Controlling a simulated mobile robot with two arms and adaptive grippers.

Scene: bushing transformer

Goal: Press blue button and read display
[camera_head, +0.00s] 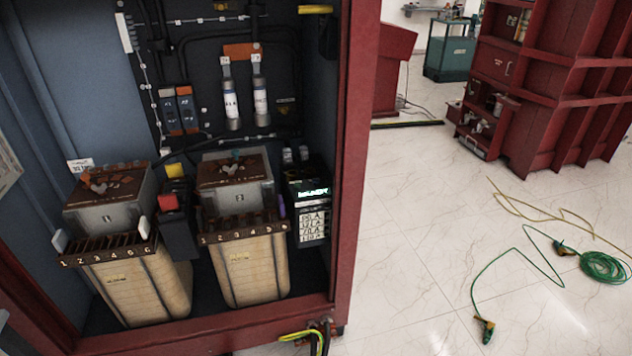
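A lit display (313,192) with pale green characters is on the dark meter box at the right inside the red cabinet. Its text is too small to read. A white label panel (313,226) with rows of black characters is below it. I cannot make out a blue button for certain. A small purple-blue piece (282,207) shows at the right edge of the middle transformer unit, just left of the meter. Neither of my grippers can be made out in this view.
The cabinet's right frame (352,150) is beside the meter. Green cable (603,267) and yellow cable (530,207) lie on the floor, otherwise clear near the cabinet.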

